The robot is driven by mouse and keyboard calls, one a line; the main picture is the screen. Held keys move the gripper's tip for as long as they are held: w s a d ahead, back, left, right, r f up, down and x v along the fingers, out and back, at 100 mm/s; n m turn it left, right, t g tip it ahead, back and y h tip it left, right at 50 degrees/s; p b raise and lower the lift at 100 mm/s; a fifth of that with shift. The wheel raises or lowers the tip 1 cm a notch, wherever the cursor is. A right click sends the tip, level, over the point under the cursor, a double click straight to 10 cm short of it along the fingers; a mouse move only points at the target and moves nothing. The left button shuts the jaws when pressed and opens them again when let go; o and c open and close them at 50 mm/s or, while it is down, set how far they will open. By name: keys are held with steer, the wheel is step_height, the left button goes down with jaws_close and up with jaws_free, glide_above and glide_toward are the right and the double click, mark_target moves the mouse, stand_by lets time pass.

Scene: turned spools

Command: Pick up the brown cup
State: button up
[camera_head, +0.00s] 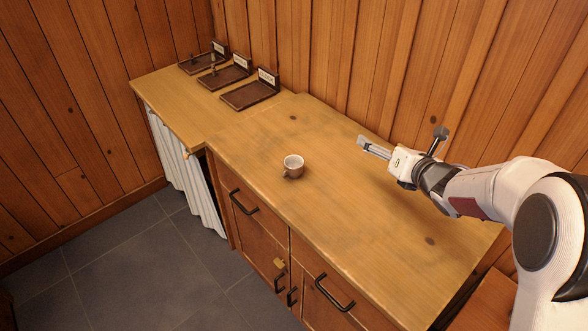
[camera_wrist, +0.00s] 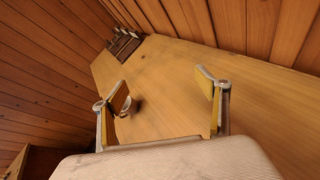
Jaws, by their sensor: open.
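A small cup (camera_head: 293,166) stands upright on the wooden counter, near its front edge. It looks pale grey-white with a brownish lower part and handle in the head view. In the wrist view the cup (camera_wrist: 126,106) shows small beside the left finger, partly hidden by it. My gripper (camera_head: 402,138) is above the counter, to the right of the cup and well apart from it. In the wrist view its fingers (camera_wrist: 162,78) are spread wide with nothing between them.
The wooden counter (camera_head: 345,205) is clear around the cup. Several dark trays with small labels (camera_head: 249,95) stand at the far left end; the back ones hold small upright items. A plank wall (camera_head: 390,70) runs behind. Drawers with black handles (camera_head: 334,292) are below.

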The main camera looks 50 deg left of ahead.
mark_target(286, 162)
steer(key=s+a+f+n+g, duration=0.2)
steer(key=s+a+f+n, duration=0.1)
steer(key=s+a+f+n+g+y, duration=0.1)
steer(key=s+a+f+n, duration=0.2)
steer(key=s+a, duration=0.1)
steer(key=s+a+f+n+g+y, duration=0.1)
steer(key=s+a+f+n+g, duration=0.1)
steer(key=s+a+f+n, duration=0.1)
steer(key=shift+s+a+f+g, duration=0.15)
steer(key=shift+s+f+g, duration=0.2)
steer(key=shift+s, duration=0.35)
steer(key=shift+s+a+f, duration=0.2)
steer(key=shift+s+f, duration=0.1)
steer(key=shift+s, duration=0.15)
steer(key=shift+x, duration=1.25)
steer(key=shift+a, duration=0.15)
steer(key=shift+x, duration=2.45)
steer(key=shift+s+r, duration=0.1)
steer(key=c, duration=1.9)
